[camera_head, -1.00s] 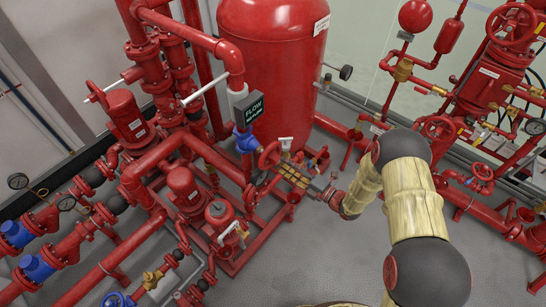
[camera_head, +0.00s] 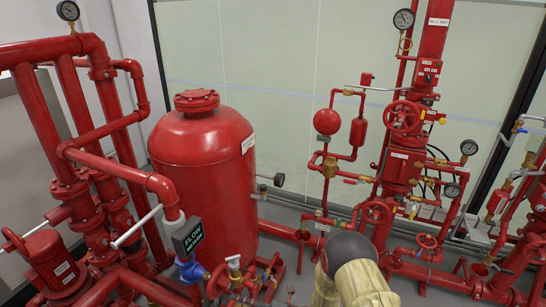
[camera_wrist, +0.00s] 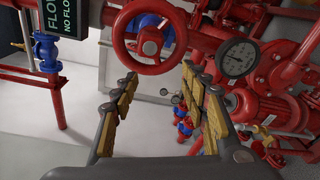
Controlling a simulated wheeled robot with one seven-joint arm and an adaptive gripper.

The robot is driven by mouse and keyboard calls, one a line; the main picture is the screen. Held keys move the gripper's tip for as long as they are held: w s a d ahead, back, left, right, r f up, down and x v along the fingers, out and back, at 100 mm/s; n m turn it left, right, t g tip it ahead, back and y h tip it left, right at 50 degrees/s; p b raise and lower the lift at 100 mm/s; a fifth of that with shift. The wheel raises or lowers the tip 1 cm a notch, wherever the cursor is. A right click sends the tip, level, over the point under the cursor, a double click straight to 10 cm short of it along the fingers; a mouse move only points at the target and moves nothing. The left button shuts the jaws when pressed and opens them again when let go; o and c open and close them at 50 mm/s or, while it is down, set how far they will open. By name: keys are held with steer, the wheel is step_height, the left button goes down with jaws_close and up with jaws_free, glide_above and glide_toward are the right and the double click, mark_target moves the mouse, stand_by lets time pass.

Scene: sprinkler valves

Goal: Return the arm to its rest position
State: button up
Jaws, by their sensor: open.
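My arm (camera_head: 358,285) shows only as a dark joint and pale yellow link at the bottom of the head view. My gripper is outside the head view. In the wrist view my gripper (camera_wrist: 158,74) is open, with its two wood-padded fingers apart and nothing between them. A red handwheel (camera_wrist: 150,46) is just beyond and above the fingertips; I cannot tell the exact gap. The flow sign (camera_wrist: 68,14) is at the upper left of the wrist view, and the sign also shows in the head view (camera_head: 188,238).
A large red tank (camera_head: 203,150) and red pipes (camera_head: 30,110) fill the left of the head view. A red valve stand (camera_head: 400,165) with gauges is at the right. A gauge (camera_wrist: 237,57) and red piping crowd the right of the wrist view. Pale wall lies behind.

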steer(key=s+d+r+n+g+h, duration=0.2)
steer(key=s+n+g+h, duration=0.2)
steer(key=s+n+g, duration=0.95)
steer(key=s+d+r+n+t+h+b, duration=0.2)
steer(key=s+d+r+n+h, duration=0.15)
steer(key=d+n, duration=0.35)
steer(key=s+d+r+n+t+h+b, duration=0.1)
steer(key=s+d+r+n+t+h, duration=0.2)
steer(key=d+r+n, duration=0.35)
steer(key=s+d+r+n+t+h+b, duration=0.2)
steer(key=s+d+r+n+h, duration=0.15)
steer(key=d+n, duration=0.5)
steer(key=s+d+r+t+h+b, duration=0.1)
steer(key=d+r+t, duration=0.2)
steer(key=r, duration=0.2)
steer(key=s+d+r+t+h+b, duration=0.1)
steer(key=d+r+t+b, duration=0.1)
steer(key=r, duration=0.4)
steer(key=shift+d+r+t+b, duration=0.3)
steer(key=shift+d+t, duration=0.55)
steer(key=shift+d, duration=0.15)
steer(key=shift+n, duration=0.25)
stand_by(2.1)
